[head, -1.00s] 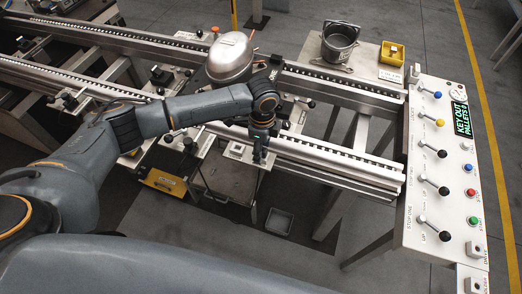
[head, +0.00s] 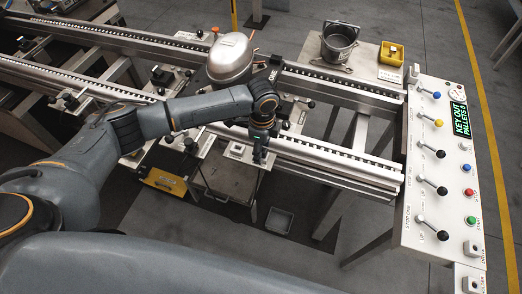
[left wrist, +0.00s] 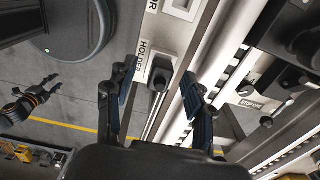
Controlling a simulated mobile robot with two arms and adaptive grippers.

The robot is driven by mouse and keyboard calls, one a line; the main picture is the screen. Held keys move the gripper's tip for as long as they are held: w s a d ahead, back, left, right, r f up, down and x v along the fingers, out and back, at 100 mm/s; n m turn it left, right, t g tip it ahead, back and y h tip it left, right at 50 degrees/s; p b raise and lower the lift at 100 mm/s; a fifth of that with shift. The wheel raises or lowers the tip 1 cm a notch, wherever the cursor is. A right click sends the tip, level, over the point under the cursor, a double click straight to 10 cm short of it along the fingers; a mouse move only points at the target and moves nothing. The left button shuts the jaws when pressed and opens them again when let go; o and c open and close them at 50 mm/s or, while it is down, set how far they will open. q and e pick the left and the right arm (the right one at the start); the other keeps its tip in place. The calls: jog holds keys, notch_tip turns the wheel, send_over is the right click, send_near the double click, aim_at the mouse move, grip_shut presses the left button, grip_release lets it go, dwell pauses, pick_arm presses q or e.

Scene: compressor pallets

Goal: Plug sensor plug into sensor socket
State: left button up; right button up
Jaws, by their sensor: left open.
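My left gripper (head: 261,156) is open and points down at the near rail's front edge, over a small light plate. In the left wrist view its two fingers (left wrist: 158,100) stand either side of a dark plug (left wrist: 158,78), which looks like the sensor plug. The plug sits at a light plate marked HOLDER (left wrist: 144,60); a gap shows between it and the fingers. A pale square fitting (left wrist: 183,8), beside a label ending in OR, may be the sensor socket. In the head view the gripper hides the plug. A small two-pronged black gripper (left wrist: 52,84), apparently my right, shows at left.
A rounded metal compressor (head: 230,57) stands on the rails behind my left arm. A control panel (head: 425,205) with levers and buttons is at right. A bucket (head: 339,42) and yellow box (head: 391,52) stand at the back. A grey tray (head: 279,220) lies on the floor.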

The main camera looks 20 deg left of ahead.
pick_arm(q)
jog(key=shift+p, duration=0.35)
grip_shut()
jog(key=shift+r, duration=0.15)
jog(key=shift+r+p, duration=2.85)
jog(key=shift+p, duration=0.55)
